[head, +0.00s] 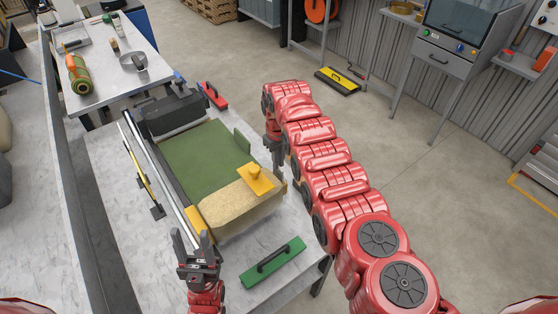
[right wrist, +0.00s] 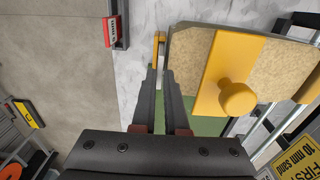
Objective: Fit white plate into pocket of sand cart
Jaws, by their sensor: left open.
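The sand cart (head: 238,216) is a box of tan sand with yellow ends, standing over the green turf. A yellow plate with a round knob lies across its sand; this knobbed plate (right wrist: 227,75) also shows in the right wrist view. My left gripper (head: 196,240) is open and empty at the cart's near left corner. My right gripper (right wrist: 160,72) points down beside the cart's right side.
Green turf (head: 195,158) covers the middle of the table (head: 125,200), with a metal rail (head: 162,182) along its left. A green float (head: 272,262) lies at the near right and a red one (head: 213,95) behind. A small green board (head: 243,140) stands beside the turf.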

